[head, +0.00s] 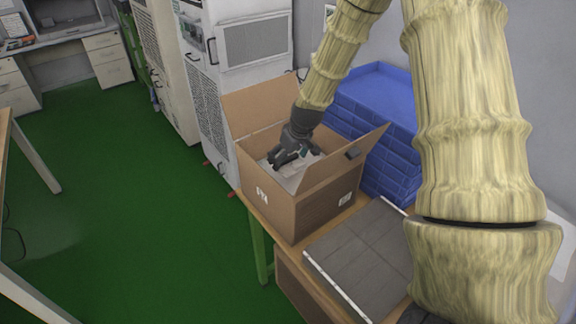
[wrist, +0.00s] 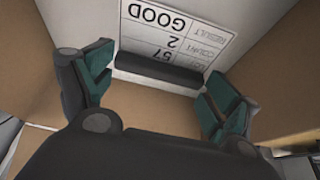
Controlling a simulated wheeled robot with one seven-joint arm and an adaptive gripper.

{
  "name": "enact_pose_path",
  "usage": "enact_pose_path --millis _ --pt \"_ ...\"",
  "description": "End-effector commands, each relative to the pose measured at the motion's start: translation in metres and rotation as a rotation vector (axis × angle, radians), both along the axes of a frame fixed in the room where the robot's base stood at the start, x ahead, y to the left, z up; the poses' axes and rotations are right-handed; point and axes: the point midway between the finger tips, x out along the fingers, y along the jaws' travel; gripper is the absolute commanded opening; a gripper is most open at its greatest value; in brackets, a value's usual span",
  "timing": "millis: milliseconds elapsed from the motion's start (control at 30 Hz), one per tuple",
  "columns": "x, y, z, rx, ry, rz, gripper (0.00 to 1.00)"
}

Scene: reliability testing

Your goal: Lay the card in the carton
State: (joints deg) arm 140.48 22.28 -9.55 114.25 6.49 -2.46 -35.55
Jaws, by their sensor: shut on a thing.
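The card (wrist: 165,22) is white with a printed label reading GOOD, RESULT and COUNT, and a dark bar (wrist: 158,68) across it. My gripper (wrist: 155,78) has its fingers at the two ends of this bar and is shut on the card. In the head view my gripper (head: 286,157) points down inside the open cardboard carton (head: 268,200), below the tops of its raised flaps. A pale surface (head: 302,172) shows around the fingers there; I cannot tell how much of it is card. Whether the card touches the carton's bottom is hidden.
The carton stands on a wooden bench, its flaps (head: 262,103) spread outward. Stacked blue trays (head: 375,95) stand behind right. A grey tiled panel (head: 362,252) lies in front. White cabinets (head: 245,45) stand behind.

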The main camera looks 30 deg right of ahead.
Motion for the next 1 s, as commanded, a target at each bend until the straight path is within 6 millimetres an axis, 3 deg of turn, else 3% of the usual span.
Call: enact_pose_path --millis 500,967,1000 --pt "-0.001 0.0 -0.041 0.001 0.001 0.0 0.73" --pt "0.0 0.0 -0.047 0.0 0.0 0.0 0.73" --pt "0.0 0.0 -0.047 0.0 0.0 0.0 0.92"
